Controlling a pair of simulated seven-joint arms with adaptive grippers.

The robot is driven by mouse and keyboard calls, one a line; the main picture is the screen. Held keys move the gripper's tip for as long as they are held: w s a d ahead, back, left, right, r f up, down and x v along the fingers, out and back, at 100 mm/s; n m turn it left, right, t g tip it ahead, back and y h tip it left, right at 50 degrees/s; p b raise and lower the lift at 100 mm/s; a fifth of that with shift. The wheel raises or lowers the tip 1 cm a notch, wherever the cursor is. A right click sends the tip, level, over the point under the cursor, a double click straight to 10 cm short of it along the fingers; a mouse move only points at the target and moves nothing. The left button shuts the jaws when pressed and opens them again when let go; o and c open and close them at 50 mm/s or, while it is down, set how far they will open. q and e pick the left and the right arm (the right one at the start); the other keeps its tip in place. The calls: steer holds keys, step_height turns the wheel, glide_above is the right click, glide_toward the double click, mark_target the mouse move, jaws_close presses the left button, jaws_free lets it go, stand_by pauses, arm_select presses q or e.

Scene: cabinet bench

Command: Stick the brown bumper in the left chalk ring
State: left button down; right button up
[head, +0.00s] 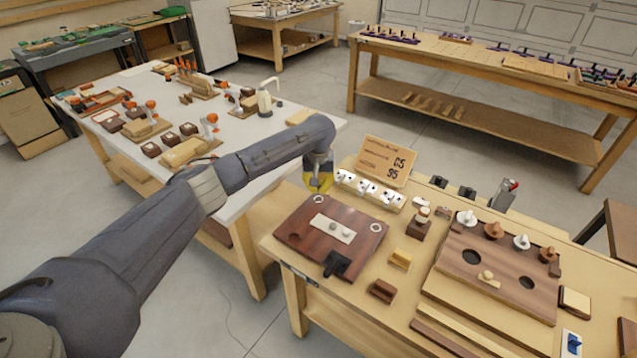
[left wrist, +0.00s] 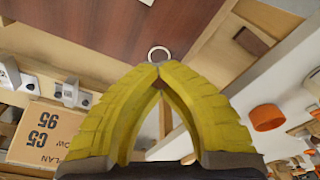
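The dark red-brown board (head: 292,236) lies on the bench with two pale chalk rings on it. The left chalk ring (head: 318,199) is near its back left corner, and the other ring (head: 376,226) near its right edge. My left gripper (head: 318,190) points down just behind and above the left ring. In the left wrist view its yellow fingertips (left wrist: 158,70) come together right beside the ring (left wrist: 159,54). A small brown patch between the tips looks like the brown bumper (left wrist: 159,82), mostly hidden by the fingers. My right gripper is not in view.
A white holder row (head: 368,190) and a cardboard sign (head: 388,162) stand behind. A wooden fixture (head: 455,262) is to the right.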

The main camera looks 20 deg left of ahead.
mark_target(318, 199)
arm_select(q)
steer(key=shift+f, duration=1.6)
steer(key=shift+f, duration=0.35)
stand_by(1.2)
steer(key=shift+s+f, duration=0.1)
steer(key=shift+f, duration=0.15)
stand_by(1.1)
stand_by(0.4)
steer(key=c, duration=1)
jaws_free()
steer(key=shift+r, duration=0.2)
steer(key=shift+r, duration=3.7)
